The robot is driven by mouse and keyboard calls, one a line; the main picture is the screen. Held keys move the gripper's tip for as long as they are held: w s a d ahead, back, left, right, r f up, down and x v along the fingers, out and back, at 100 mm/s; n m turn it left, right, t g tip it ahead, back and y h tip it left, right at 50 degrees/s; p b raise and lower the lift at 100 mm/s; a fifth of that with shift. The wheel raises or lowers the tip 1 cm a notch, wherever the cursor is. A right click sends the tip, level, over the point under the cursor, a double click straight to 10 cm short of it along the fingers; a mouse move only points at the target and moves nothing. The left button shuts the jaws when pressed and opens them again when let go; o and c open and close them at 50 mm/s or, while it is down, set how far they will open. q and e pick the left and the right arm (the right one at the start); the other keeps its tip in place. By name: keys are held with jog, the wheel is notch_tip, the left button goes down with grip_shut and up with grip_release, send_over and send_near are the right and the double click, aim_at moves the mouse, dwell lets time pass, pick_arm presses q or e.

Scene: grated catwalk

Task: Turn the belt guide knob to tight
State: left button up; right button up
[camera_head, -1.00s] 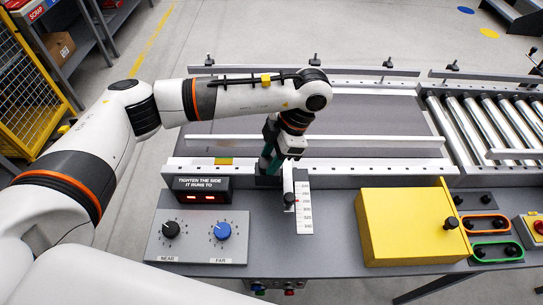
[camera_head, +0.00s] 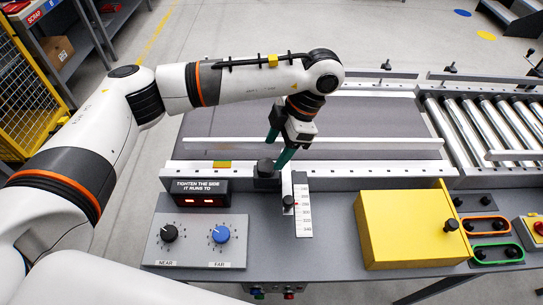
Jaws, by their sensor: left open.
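A black knob (camera_head: 265,167) stands on the near guide rail of the belt, left of a white scale. My left gripper (camera_head: 276,153), with dark teal fingers, is open and empty just above and right of this knob, tilted. I cannot tell whether a finger touches the knob. A smaller black knob (camera_head: 288,201) sits on a pointer bar beside the numbered scale (camera_head: 303,210). No tight mark can be read on the black knob. My right gripper is not in view.
A panel holds a black NEAR dial (camera_head: 169,233) and a blue FAR dial (camera_head: 220,233). Behind it a sign (camera_head: 201,193) reads "tighten the side it runs to". A yellow box (camera_head: 405,230) stands right of the scale. Rollers (camera_head: 490,122) lie far right.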

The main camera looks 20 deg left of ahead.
pick_arm(q)
jog(key=v, duration=0.7)
jog(key=shift+r, duration=0.3)
jog(key=shift+d, duration=0.1)
